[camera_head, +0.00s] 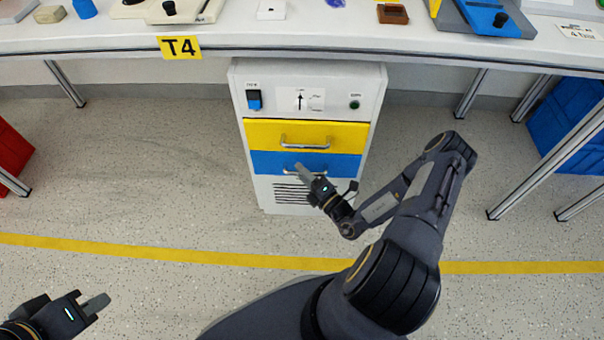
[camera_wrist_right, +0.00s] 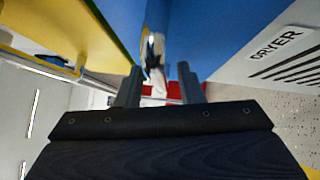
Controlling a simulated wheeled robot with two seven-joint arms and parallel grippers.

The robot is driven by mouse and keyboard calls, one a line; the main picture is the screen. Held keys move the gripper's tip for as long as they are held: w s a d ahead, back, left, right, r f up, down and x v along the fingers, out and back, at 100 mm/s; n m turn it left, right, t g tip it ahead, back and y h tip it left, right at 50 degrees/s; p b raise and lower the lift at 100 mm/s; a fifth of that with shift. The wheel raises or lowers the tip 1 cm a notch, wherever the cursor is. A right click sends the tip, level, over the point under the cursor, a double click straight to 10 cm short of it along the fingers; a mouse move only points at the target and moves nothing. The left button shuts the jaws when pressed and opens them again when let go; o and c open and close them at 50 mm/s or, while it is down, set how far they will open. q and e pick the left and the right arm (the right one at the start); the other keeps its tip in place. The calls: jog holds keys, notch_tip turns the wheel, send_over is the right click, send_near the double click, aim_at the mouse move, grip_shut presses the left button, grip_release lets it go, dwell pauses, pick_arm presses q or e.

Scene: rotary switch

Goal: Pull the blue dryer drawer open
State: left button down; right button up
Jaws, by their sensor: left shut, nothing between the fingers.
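The blue dryer drawer (camera_head: 265,162) is the lower drawer of a white cabinet and looks closed. Its metal handle (camera_head: 287,173) is partly hidden by my right gripper (camera_head: 303,170). In the right wrist view the blue front (camera_wrist_right: 215,30) fills the top, and the handle (camera_wrist_right: 153,50) shows between and beyond the two fingers (camera_wrist_right: 158,85). These fingers are apart. I cannot tell whether they touch the handle. My left gripper (camera_head: 100,302) is shut and empty at the lower left, far from the cabinet.
The yellow drawer (camera_head: 262,136) with its own handle (camera_head: 305,144) sits directly above. The white cabinet (camera_head: 235,85) stands under a white table (camera_head: 350,35) with metal legs. A red bin (camera_head: 12,155) and a blue bin (camera_head: 565,120) stand at the sides. The floor before the cabinet is clear.

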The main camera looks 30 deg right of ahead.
jog(key=shift+w, duration=0.25)
jog(key=shift+c, duration=0.2)
grip_shut()
jog(key=shift+s+a, duration=0.1)
